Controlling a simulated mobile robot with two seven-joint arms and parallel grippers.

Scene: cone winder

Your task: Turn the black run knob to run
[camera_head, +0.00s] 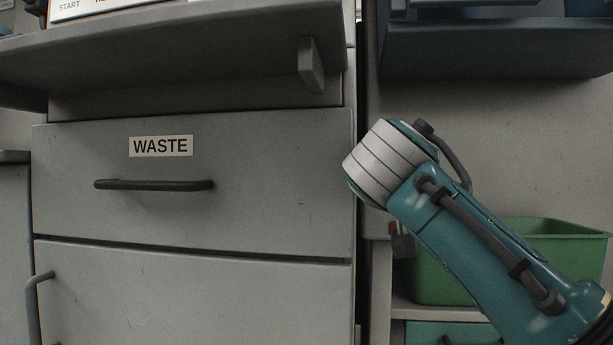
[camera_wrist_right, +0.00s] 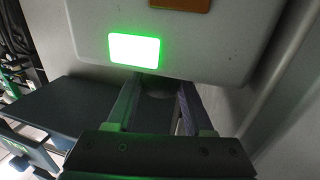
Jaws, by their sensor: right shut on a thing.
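In the right wrist view my right gripper (camera_wrist_right: 155,102) reaches up to the underside of a light grey housing (camera_wrist_right: 215,60). Its two fingers stand on either side of a dark rounded thing, which I take to be the black run knob (camera_wrist_right: 157,86). The fingers are shut on it. The knob is mostly in shadow, and its markings and turned position cannot be read. A lit green panel (camera_wrist_right: 134,49) glows on the housing just above. In the head view only my right forearm shows, and neither the knob nor the right gripper is visible. My left gripper is not in view.
In the head view a grey drawer front labelled WASTE (camera_head: 160,146) has a dark handle (camera_head: 154,185) under a jutting grey ledge (camera_head: 180,50). A green bin (camera_head: 560,245) stands behind my right arm. An orange panel (camera_wrist_right: 180,3) shows on the housing in the wrist view.

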